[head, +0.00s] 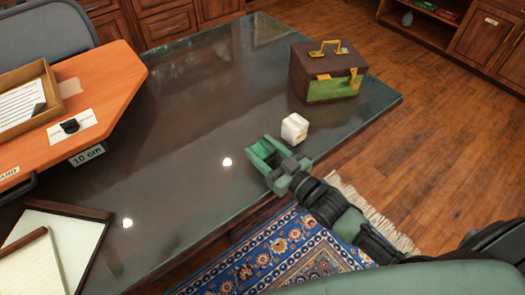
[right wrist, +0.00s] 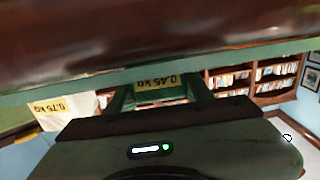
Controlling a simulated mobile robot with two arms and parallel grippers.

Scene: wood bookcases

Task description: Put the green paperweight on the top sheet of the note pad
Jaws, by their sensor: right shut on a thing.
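The green paperweight (head: 264,149) is between the fingers of my right gripper (head: 270,158), near the table's front edge. In the right wrist view the paperweight (right wrist: 160,90) carries a yellow 0.45 kg label, upside down, and my right gripper (right wrist: 160,98) is shut on it. I cannot tell whether it touches the tabletop. The note pad (head: 32,270), with a cream top sheet and a brown top edge, lies at the bottom left, partly cut off by the frame. My left gripper is not in view.
A white block (head: 294,128) stands close behind the paperweight; its 0.75 kg label shows in the wrist view. A brown and green case (head: 327,72) is farther back. An orange raised board (head: 110,95) with a paper tray stands left. The dark tabletop (head: 180,150) between is clear.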

